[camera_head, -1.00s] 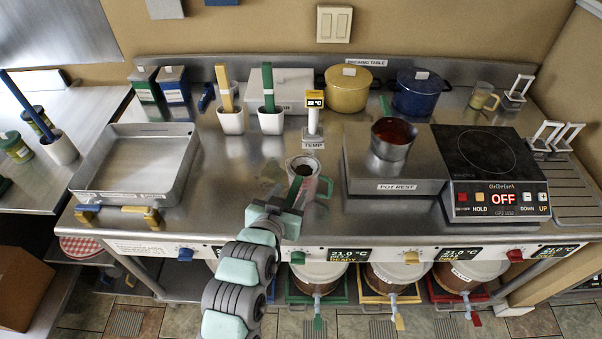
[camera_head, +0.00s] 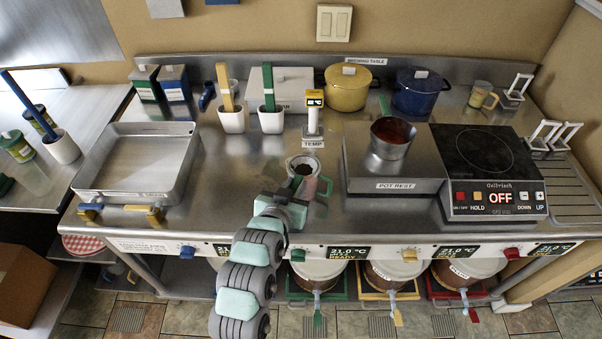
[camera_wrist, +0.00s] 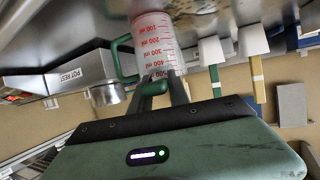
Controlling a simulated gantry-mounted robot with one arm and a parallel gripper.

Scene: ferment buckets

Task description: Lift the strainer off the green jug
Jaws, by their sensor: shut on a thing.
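The green jug (camera_head: 309,187) is a clear measuring jug with red marks and a green handle. It stands near the table's front edge, and its marked wall (camera_wrist: 153,42) fills the upper middle of the wrist view. The strainer (camera_head: 303,166) shows as a pale ring with dark contents at the jug's mouth. Whether it is seated or slightly raised I cannot tell. My gripper (camera_wrist: 164,88) is at the jug's near side, its dark fingers closed near the rim. It appears shut on the strainer's handle, which is mostly hidden by the fingers.
The pot rest (camera_head: 395,187) with a steel pot (camera_head: 391,146) stands right of the jug, beside the hot plate (camera_head: 485,155). The TEMP stand (camera_head: 313,125) is just behind. A metal tray (camera_head: 140,170) lies left, with bare table between it and the jug.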

